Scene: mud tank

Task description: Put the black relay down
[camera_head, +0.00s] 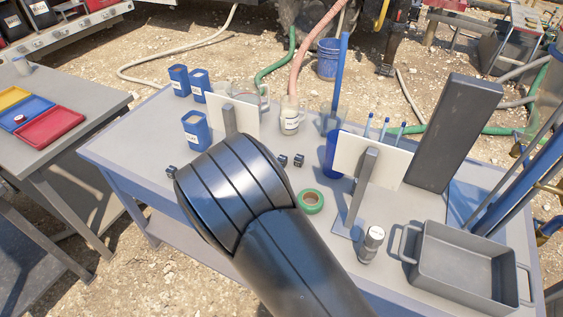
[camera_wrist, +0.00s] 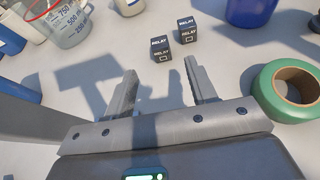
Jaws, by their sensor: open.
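Two small black relays with white "RELAY" lettering stand side by side on the grey table. In the wrist view, the left relay (camera_wrist: 161,49) and the right relay (camera_wrist: 188,35) sit just beyond my fingertips. They also show in the head view, the left one (camera_head: 283,160) and the right one (camera_head: 299,161). Another small dark block (camera_head: 172,171) lies left of my arm; its label is too small to read. My gripper (camera_wrist: 162,78) is open, with nothing between its fingers. In the head view my arm hides the gripper.
A green tape roll (camera_wrist: 287,92) lies right of my gripper. A graduated beaker (camera_wrist: 70,22) and a blue cup (camera_wrist: 250,10) stand beyond. A grey metal tray (camera_head: 465,262), a small jar (camera_head: 371,244) and a panel stand (camera_head: 352,205) occupy the table's right side.

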